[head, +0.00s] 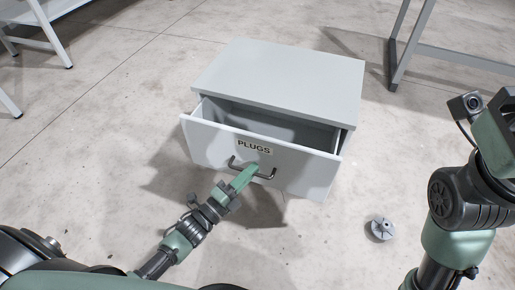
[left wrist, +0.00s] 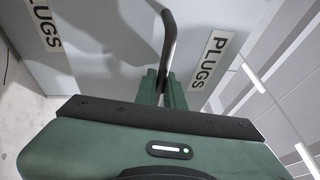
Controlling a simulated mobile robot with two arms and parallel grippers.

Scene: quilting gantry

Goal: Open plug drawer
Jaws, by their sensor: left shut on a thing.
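The plug drawer (head: 215,150) is a light grey drawer front labelled PLUGS, in a low grey cabinet (head: 285,78). The drawer stands partly pulled out, and its dark interior shows behind the front. My left gripper (head: 245,177) is shut on the drawer's dark bar handle (head: 268,175). In the left wrist view, the green fingers (left wrist: 163,90) close around the handle bar (left wrist: 168,38), and PLUGS labels (left wrist: 208,58) show on either side. My right arm shows at the right of the head view, but its gripper fingers are not in view.
A small grey round part (head: 380,229) lies on the concrete floor right of the drawer. A grey metal frame leg (head: 408,45) stands at the back right. White table legs (head: 50,33) stand at the upper left. The floor left of the cabinet is clear.

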